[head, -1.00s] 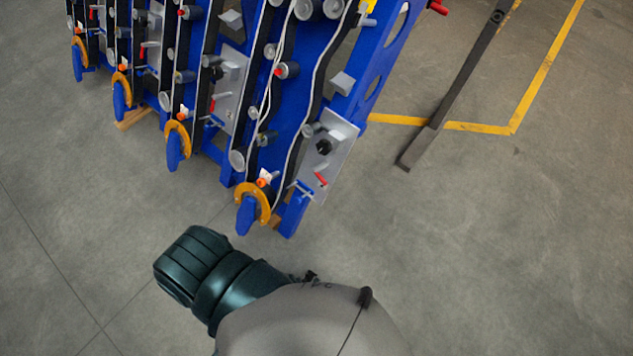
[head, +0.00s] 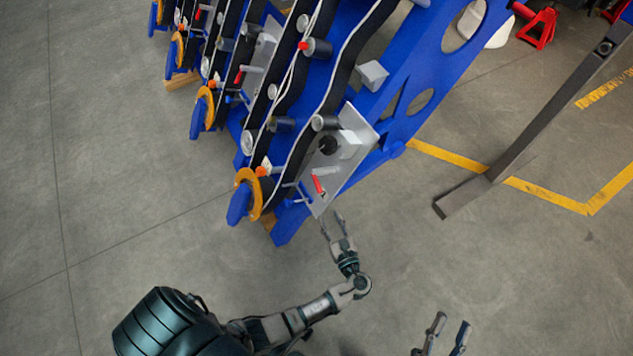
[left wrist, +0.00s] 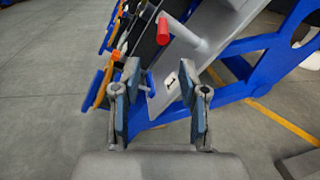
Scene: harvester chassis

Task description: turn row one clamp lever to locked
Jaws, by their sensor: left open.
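The row one clamp lever, with a red grip (head: 318,185), sits on the grey plate (head: 334,181) at the near end of the blue chassis. In the left wrist view the red grip (left wrist: 162,31) is at the top, with a grey cylindrical part beside it and a "1" label (left wrist: 171,82) on the plate. My left gripper (head: 332,216) is open and empty, just below the plate's lower corner, apart from the lever. Its spread fingers also frame the plate in the left wrist view (left wrist: 160,68). My right gripper (head: 452,321) is open and empty at the bottom edge.
An orange ring with a blue tab (head: 249,193) is at the chassis's near end, left of the lever. A blue T-shaped handle (head: 292,196) is close to the plate. A dark beam (head: 520,130) stands at the right. The floor in front is clear.

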